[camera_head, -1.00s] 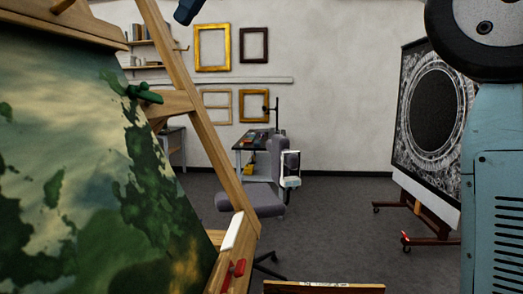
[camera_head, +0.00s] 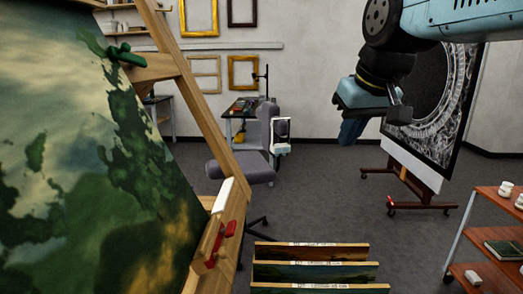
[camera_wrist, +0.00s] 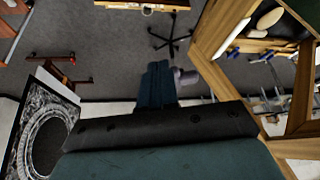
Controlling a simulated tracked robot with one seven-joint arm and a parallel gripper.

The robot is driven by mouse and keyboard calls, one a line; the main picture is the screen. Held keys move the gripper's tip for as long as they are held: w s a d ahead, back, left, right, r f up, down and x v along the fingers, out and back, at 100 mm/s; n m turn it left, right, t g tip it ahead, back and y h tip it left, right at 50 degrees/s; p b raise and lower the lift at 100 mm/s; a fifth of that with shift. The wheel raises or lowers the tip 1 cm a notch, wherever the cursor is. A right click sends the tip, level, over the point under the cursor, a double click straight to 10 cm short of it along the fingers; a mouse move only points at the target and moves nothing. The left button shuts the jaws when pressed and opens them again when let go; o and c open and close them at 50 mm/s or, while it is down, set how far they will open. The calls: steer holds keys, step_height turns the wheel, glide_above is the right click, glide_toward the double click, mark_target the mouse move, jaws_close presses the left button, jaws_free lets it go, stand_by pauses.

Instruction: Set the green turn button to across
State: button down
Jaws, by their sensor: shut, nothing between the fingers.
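The green turn button (camera_head: 127,55) is on the wooden easel (camera_head: 190,90) at the upper left of the head view. It is an elongated piece beside the edge of the green landscape painting (camera_head: 70,150), with its long side slanting slightly. I cannot tell its exact setting. My gripper (camera_head: 350,132) hangs at the upper right, well apart from the button, with its fingers pointing down. Its fingers are together and empty; they also show in the wrist view (camera_wrist: 157,85). I cannot pick out the green button in the wrist view.
A red fitting (camera_head: 225,238) and a white piece (camera_head: 230,195) are lower on the easel. Several canvases (camera_head: 310,270) stand at the bottom. A grey chair (camera_head: 240,165) is behind. A red-shelved cart (camera_head: 495,205) stands right, with an easel holding a dark round picture (camera_head: 435,110) behind.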

steer(key=s+d+f+m+h, duration=0.1)
steer(key=s+d+f, duration=0.25)
steer(key=f, duration=0.25)
steer(key=s+d+f+m, duration=0.2)
steer(key=s+d+f, duration=0.1)
steer(key=d+f, duration=0.15)
steer(key=w+a+r+n+y, duration=0.1)
steer(key=w+a+r+n, duration=0.1)
steer(key=w+a+r, duration=0.35)
steer(key=w+a+r+n+g+y, duration=0.1)
steer(key=w+a+r+n+y, duration=0.15)
steer(key=a+r, duration=0.65)
steer(key=w+a+r+n+y, duration=0.1)
steer(key=w+a+r+n, duration=0.25)
steer(key=r, duration=0.65)
steer(key=w+a+r+n+g+y, duration=0.15)
steer(key=a+r+n, duration=0.25)
steer(key=a+r, duration=0.75)
steer(key=s+a+r+n+g+y, duration=0.1)
steer(key=s+a+r+n+g, duration=0.15)
steer(key=a, duration=0.35)
steer(key=s+a+r+n+g, duration=0.1)
steer(key=s+a+r+n, duration=0.15)
steer(key=a, duration=0.35)
glide_above(118, 49)
steer(key=d, duration=0.3)
step_height(118, 49, down, 10)
steer(key=shift+f, duration=0.6)
